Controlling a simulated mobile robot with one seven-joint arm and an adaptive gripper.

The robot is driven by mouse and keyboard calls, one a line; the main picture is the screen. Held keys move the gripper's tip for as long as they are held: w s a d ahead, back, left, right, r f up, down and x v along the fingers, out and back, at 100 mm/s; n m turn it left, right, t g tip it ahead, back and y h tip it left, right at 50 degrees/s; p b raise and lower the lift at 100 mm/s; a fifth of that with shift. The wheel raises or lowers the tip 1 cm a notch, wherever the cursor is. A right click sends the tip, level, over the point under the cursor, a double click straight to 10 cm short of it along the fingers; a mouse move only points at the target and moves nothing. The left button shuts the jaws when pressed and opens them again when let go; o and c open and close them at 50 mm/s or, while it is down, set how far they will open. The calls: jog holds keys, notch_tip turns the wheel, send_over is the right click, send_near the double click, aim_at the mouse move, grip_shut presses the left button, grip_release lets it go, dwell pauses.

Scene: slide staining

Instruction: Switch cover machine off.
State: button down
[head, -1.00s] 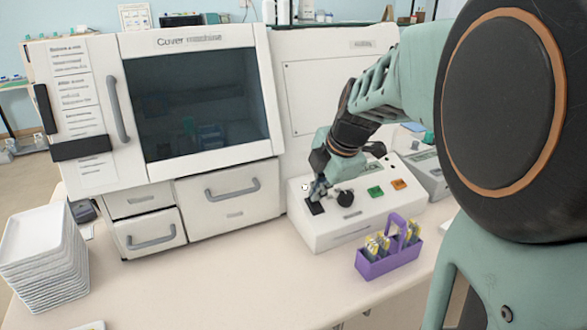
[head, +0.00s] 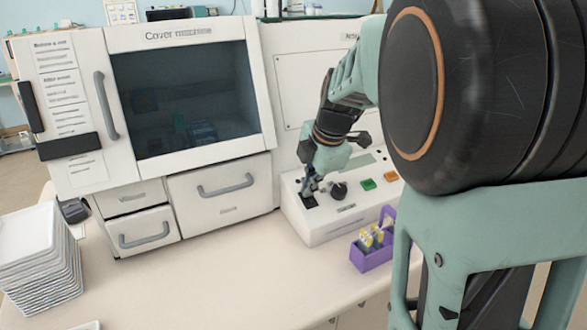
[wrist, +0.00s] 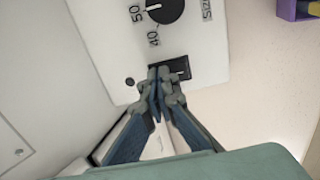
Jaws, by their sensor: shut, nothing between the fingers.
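The cover machine (head: 190,165) is a large white unit with a dark window, and its white control panel (head: 330,228) stands to its right. A black rocker switch (head: 309,201) sits at the panel's left end; it also shows in the wrist view (wrist: 178,69). My gripper (head: 309,187) is shut and empty, with its fingertips at the switch. In the wrist view the closed fingertips (wrist: 160,76) overlap the left part of the switch. I cannot tell whether they press on it. The switch's on or off position is not clear.
A black knob (head: 338,190), a green button (head: 368,184) and an orange button (head: 391,176) are on the same panel. A purple rack (head: 370,258) stands in front of it, partly behind my arm. Stacked white trays (head: 40,265) are at left.

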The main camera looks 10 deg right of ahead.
jog(key=shift+s, duration=0.1)
jog(key=shift+s+d+f+b, duration=0.15)
jog(key=shift+s+d+b, duration=0.1)
jog(key=shift+s+b, duration=0.4)
jog(key=shift+s, duration=0.1)
